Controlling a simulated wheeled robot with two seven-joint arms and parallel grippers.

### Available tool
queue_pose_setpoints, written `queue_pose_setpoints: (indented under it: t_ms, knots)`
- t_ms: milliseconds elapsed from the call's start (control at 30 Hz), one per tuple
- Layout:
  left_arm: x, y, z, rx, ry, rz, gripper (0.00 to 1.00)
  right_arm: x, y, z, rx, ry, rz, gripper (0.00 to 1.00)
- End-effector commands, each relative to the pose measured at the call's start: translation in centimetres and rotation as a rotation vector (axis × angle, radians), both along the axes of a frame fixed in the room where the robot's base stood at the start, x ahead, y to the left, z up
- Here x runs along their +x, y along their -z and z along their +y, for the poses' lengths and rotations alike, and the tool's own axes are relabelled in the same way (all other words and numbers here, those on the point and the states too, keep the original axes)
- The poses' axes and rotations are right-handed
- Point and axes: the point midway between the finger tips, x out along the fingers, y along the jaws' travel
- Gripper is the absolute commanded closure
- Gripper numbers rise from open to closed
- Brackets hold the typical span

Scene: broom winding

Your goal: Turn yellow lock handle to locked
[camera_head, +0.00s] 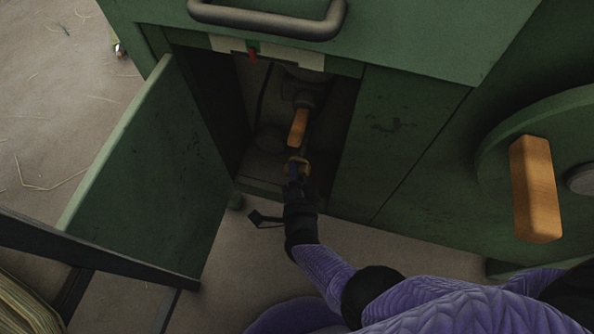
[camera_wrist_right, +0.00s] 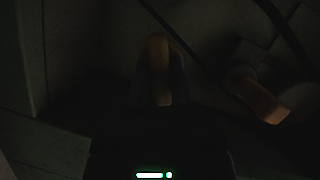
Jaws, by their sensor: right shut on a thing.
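The yellow lock handle (camera_head: 301,161) shows as a small dull yellow piece inside the open green cabinet, mostly covered by my gripper. My right gripper (camera_head: 296,171) reaches in through the cabinet opening and is shut on it. In the dark right wrist view, a yellowish handle (camera_wrist_right: 158,70) stands upright in front of the gripper. Whether the handle is at locked cannot be told. A separate orange wooden handle (camera_head: 298,127) sits just beyond, on a dark fitting, and shows at right in the wrist view (camera_wrist_right: 258,100). My left gripper is not in view.
The green cabinet door (camera_head: 150,170) hangs open to the left of my right arm. A red button (camera_head: 252,54) sits above the opening. A grey bar handle (camera_head: 268,22) is at the top. A green wheel with a wooden grip (camera_head: 536,190) is at right. The cabinet interior is narrow.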

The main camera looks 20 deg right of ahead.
Motion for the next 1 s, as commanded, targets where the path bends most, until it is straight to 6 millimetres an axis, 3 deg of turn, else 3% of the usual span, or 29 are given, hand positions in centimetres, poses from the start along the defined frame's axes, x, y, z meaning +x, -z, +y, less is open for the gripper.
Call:
queue_pose_setpoints:
  t_ms: [367, 833, 867, 1000]
  knots:
    - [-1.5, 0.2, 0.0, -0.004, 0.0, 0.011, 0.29, 0.0, 0.0, 0.1, -0.111, 0.0, 0.078, 1.0]
    - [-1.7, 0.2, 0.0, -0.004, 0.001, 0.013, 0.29, -0.1, 0.1, 0.1, -0.124, -0.001, 0.087, 1.0]
    - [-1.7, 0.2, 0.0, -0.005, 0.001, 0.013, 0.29, -0.1, 0.1, 0.1, -0.124, -0.001, 0.087, 0.72]
    - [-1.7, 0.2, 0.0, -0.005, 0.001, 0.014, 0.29, 0.0, 0.0, 0.1, -0.123, -0.001, 0.086, 0.42]
